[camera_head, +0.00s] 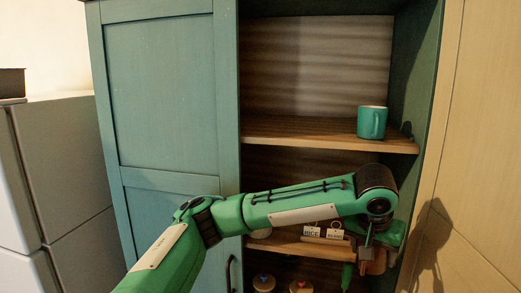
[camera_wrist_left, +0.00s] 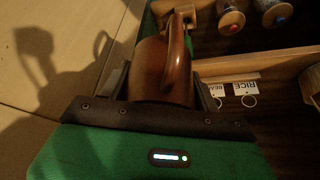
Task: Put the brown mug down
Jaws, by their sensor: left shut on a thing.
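The brown mug (camera_wrist_left: 152,62) is in my left gripper (camera_wrist_left: 162,88), with the fingers on both sides of its body and its handle facing the camera in the left wrist view. In the head view my left arm reaches across the open cabinet, and the brown mug (camera_head: 375,264) shows below my left wrist at the right side, near the lower shelf (camera_head: 290,244). My arm hides part of it. I cannot tell whether the mug touches a surface. My right gripper is in neither view.
A teal mug (camera_head: 371,123) stands on the upper shelf (camera_head: 300,134) at the right. Lidded jars (camera_head: 264,284) stand below. A closed teal door (camera_head: 165,90) covers the cabinet's left side.

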